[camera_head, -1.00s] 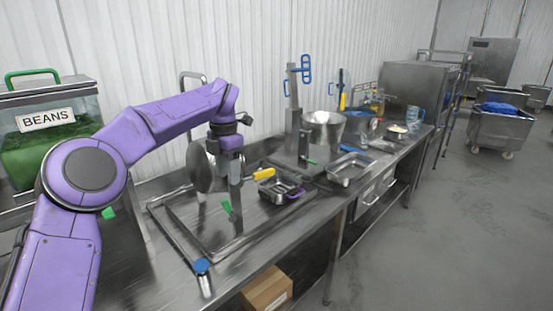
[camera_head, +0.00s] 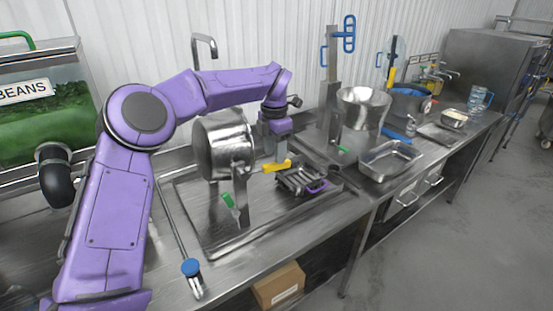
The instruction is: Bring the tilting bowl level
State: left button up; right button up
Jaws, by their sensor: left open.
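A steel bowl (camera_head: 222,146) hangs tipped on its side on a post in the shallow sink tray (camera_head: 205,240), its mouth not facing upward. A green lever (camera_head: 230,204) is low on its mount. My left gripper (camera_head: 275,148) points down just to the right of this bowl, open and apart from it as far as I can see; its fingertips are hard to make out. It is above a yellow handle (camera_head: 277,165). A second steel bowl (camera_head: 362,108) stands upright farther right, beside a column with a blue handle (camera_head: 349,33). My right gripper is not in view.
A rectangular steel pan (camera_head: 390,160) is farther right. A beans bin (camera_head: 40,110) stands left.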

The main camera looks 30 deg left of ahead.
pick_arm(q)
jog(key=shift+s+f, duration=0.1)
jog(key=shift+f, duration=0.75)
jog(key=w+f, duration=0.2)
jog(key=f, duration=0.1)
jog(key=shift+w+f+p, duration=0.15)
jog(key=shift+f+p, duration=0.05)
jog(key=shift+p, duration=0.15)
jog(key=shift+s+r, duration=0.2)
jog(key=shift+s, duration=0.15)
jog(key=shift+s+r, duration=0.1)
jog(key=shift+s, duration=0.15)
jog(key=c, duration=0.9)
grip_shut()
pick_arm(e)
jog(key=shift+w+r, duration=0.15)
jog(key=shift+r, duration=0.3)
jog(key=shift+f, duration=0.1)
